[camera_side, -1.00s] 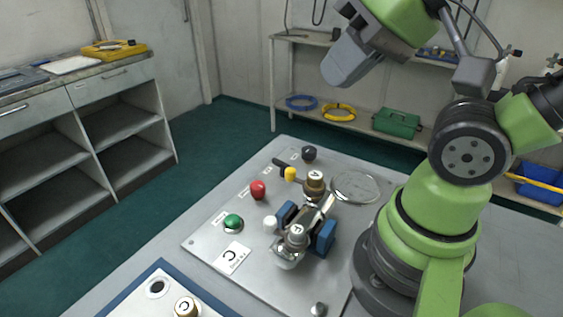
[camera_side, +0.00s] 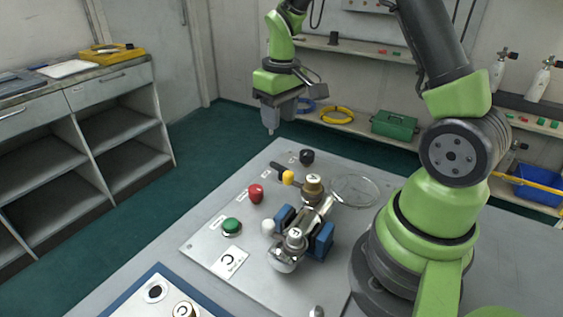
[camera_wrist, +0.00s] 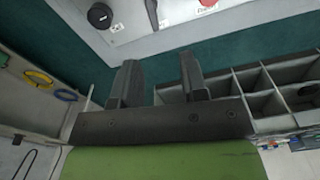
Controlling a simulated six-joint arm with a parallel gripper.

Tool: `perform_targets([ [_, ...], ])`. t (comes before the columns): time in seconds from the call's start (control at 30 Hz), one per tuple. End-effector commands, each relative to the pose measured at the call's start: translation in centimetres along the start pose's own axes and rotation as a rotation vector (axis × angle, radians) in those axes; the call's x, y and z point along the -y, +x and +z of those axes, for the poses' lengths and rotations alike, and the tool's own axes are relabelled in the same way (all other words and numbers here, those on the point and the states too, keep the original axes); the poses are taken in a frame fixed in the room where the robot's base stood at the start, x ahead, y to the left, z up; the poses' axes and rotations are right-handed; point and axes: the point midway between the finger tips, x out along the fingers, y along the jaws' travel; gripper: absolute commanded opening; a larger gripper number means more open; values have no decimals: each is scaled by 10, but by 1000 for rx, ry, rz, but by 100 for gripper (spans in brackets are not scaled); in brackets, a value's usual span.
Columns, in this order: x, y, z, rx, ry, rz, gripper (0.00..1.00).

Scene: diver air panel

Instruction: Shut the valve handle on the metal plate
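The metal plate (camera_side: 205,248) lies on the bench and bears several knobs and fittings. A black lever handle (camera_side: 277,168) with a yellow part (camera_side: 288,177) sticks out to the left from a brass-topped fitting (camera_side: 313,186) on the plate. Part of a black lever (camera_wrist: 152,14) also shows at the top of the wrist view. My gripper (camera_side: 271,130) hangs in the air near the plate's far left edge, apart from the handle. In the wrist view my gripper (camera_wrist: 158,68) has its two fingers spread with nothing between them.
A black knob (camera_side: 307,156), a red knob (camera_side: 256,193) and a green button (camera_side: 232,226) stand near the handle. A blue-clamped fitting (camera_side: 321,240) and a clear round dish (camera_side: 355,190) are close by. A blue-edged panel (camera_side: 135,290) lies in front. Open floor is beyond the plate.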

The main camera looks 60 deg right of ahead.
Motion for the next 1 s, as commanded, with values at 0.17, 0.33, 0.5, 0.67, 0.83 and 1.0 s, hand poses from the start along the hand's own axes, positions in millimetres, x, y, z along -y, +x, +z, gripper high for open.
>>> perform_targets([
  [0.17,-12,27,-3,51,-18,3,40],
  [0.33,-13,45,-2,59,-22,3,40],
  [0.5,-13,76,0,61,-21,2,40],
  [0.67,-13,104,2,59,-21,2,40],
  [0.83,-13,123,2,56,-20,3,40],
  [1.0,-13,128,2,54,-19,3,40],
])
